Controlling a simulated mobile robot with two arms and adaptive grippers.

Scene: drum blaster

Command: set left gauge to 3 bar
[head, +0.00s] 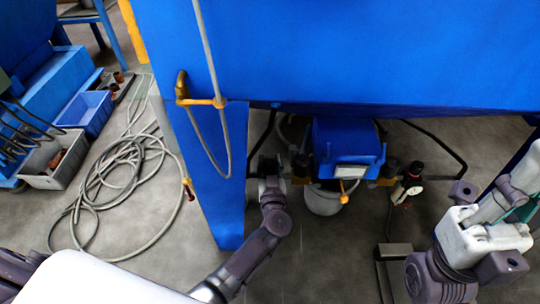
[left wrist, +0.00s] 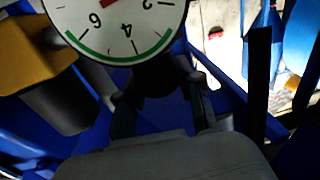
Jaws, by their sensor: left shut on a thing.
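The left gauge (left wrist: 115,25) shows at the top of the left wrist view, with a white face, a green arc and upside-down numerals. Its upper part is cut off. A bit of red shows at the top edge, so I cannot read the pressure. My left gripper (left wrist: 160,105) is shut on a dark knob (left wrist: 158,78) just below the dial. In the head view my left gripper (head: 270,170) is beside the blue machine's leg, and the knob and dial cannot be made out there. My right arm is folded at the right edge; its fingers are not clear.
Another gauge (head: 415,190) with a dark, red-marked knob sits right of the blue unit (head: 347,145). A blue leg (head: 222,180) stands just left of my left gripper. A coiled hose (head: 125,175) and bins (head: 85,112) lie on the floor at left.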

